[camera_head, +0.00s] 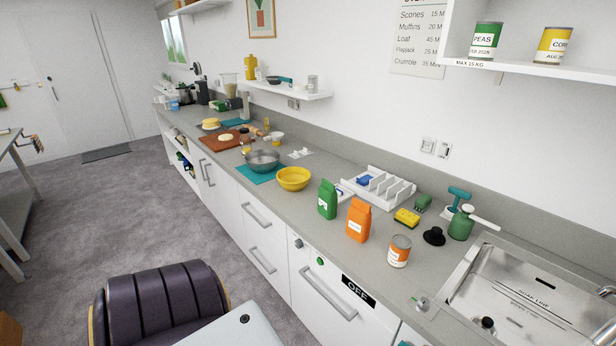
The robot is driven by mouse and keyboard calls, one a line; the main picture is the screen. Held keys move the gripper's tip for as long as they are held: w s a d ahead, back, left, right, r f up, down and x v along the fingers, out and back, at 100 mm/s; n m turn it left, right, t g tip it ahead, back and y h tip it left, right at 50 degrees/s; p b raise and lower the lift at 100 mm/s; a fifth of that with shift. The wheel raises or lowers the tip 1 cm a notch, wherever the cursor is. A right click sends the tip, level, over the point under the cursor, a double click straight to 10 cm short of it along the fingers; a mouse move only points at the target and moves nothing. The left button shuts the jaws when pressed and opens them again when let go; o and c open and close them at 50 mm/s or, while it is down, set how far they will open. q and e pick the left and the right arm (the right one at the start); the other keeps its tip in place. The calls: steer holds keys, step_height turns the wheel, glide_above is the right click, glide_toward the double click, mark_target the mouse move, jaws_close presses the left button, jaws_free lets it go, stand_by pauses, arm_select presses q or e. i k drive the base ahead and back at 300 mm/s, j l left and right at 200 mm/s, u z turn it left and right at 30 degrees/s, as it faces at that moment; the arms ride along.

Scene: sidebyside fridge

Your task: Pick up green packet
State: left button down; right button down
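The green packet (327,200) stands upright on the grey worktop (302,234), near its front edge. It has a white label on its front. An orange packet (358,220) of similar shape stands just to its right and a little nearer, with a small gap between them. A yellow bowl (293,179) stands to the left of the green packet. Neither of my grippers shows in this view, so I cannot see their state or what they hold.
A dark padded chair (160,305) stands on the floor at lower left. Open floor lies left of the counter.

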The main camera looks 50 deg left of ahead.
mark_target(327, 194)
steer(key=u, duration=1.55)
